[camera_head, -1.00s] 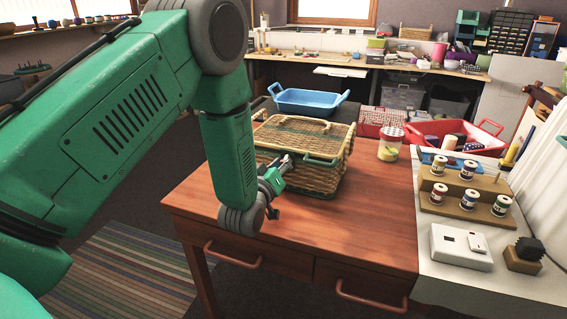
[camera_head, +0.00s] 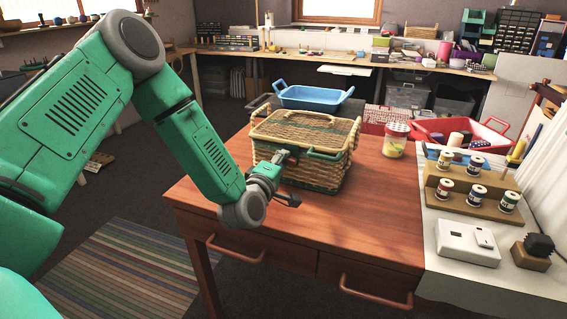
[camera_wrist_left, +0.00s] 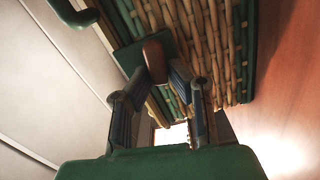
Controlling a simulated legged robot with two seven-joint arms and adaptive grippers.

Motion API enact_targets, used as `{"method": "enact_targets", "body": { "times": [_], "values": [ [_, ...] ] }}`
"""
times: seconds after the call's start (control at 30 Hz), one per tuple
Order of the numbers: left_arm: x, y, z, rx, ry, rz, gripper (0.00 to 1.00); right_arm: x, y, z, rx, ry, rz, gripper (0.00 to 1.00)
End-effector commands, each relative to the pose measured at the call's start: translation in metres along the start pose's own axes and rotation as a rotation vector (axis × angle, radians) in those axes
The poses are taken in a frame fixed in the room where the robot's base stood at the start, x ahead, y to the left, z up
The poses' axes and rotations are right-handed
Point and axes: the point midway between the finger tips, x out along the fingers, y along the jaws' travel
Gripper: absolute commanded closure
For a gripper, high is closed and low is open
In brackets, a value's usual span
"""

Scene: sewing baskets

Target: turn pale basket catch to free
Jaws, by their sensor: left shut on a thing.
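The pale wicker basket (camera_head: 270,160), trimmed in green, stands on the wooden table with its lid (camera_head: 305,130) down. My left gripper (camera_head: 284,160) is at the front of the basket. In the left wrist view, the brown catch (camera_wrist_left: 154,60) sits on a green plate (camera_wrist_left: 130,58) against the weave. The fingers of my left gripper (camera_wrist_left: 158,84) are shut on the catch. In the head view the gripper hides the catch, so its angle cannot be told there. My right gripper is not in view.
A blue basket (camera_head: 312,107) stands behind the pale one. A jar (camera_head: 395,146) with a red-and-white lid stands to its right, and a red basket (camera_head: 430,125) lies further right. Thread spools on a stand (camera_head: 440,200) are at the right. The table front (camera_head: 330,235) is clear.

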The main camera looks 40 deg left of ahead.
Motion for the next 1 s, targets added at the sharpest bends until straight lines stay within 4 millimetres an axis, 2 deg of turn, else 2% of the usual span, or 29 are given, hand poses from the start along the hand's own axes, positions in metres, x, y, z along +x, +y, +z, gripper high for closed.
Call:
{"method": "enact_targets", "body": {
  "times": [0.33, 0.9, 0.93, 0.97, 1.0],
  "values": [
    [-0.0004, -0.0056, 0.0003, -0.147, 0.000, -0.006, 1.00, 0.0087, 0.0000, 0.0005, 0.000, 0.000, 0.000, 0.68],
    [-0.0011, -0.0080, 0.0008, -0.176, -0.002, -0.012, 1.00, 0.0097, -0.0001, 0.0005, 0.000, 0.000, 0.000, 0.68],
    [-0.0011, -0.0081, 0.0008, -0.175, -0.002, -0.012, 0.78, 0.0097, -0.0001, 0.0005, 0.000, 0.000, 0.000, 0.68],
    [-0.0011, -0.0082, 0.0007, -0.175, -0.001, -0.012, 0.68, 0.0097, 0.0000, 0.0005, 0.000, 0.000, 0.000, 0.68],
    [-0.0011, -0.0079, 0.0007, -0.175, -0.001, -0.012, 0.65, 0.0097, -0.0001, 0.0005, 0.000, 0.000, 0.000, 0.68]
  ]
}}
